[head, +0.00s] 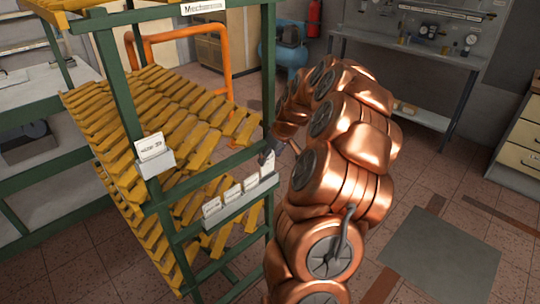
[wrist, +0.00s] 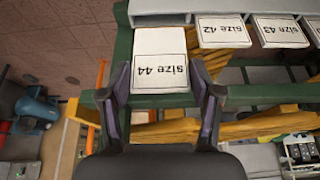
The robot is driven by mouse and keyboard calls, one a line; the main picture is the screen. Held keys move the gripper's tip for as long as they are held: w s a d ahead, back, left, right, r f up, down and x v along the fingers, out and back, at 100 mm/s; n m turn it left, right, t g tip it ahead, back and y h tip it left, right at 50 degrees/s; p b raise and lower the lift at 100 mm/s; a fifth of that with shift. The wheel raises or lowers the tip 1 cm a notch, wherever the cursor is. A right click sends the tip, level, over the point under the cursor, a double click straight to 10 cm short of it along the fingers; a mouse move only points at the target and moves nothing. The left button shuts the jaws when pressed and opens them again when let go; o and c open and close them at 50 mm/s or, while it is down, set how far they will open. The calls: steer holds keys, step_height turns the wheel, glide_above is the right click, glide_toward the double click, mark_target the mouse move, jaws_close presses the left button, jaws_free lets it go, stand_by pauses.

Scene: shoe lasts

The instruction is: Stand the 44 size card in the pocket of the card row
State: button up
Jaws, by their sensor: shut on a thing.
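My gripper (wrist: 160,78) is shut on the white size 44 card (wrist: 158,45), with one dark finger at each side edge. Its print reads upside down in the wrist view. The card's blank end meets the grey card row (wrist: 160,19); I cannot tell whether it is inside the pocket or just at its lip. In the head view the card (head: 267,168) stands roughly upright at the right end of the card row (head: 240,206), below my gripper (head: 270,153).
The size 42 card (wrist: 224,32) and size 43 card (wrist: 281,32) stand in the row beside it, with another card beyond. A separate card holder (head: 157,163) hangs on the green post. The green rack (head: 108,65) has yellow slats (head: 180,105) behind the row.

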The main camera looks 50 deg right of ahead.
mark_target(268, 171)
steer(key=shift+s+f+b, duration=0.15)
steer(key=shift+f+b, duration=0.05)
steer(key=shift+b, duration=0.35)
stand_by(0.4)
steer(key=shift+b, duration=0.8)
stand_by(1.0)
steer(key=shift+f+b, duration=1.85)
steer(key=shift+f, duration=0.25)
stand_by(1.2)
steer(key=o, duration=1.2)
steer(key=shift+c, duration=0.2)
steer(key=shift+o, duration=0.7)
steer(key=shift+s+r, duration=0.1)
steer(key=shift+r, duration=0.15)
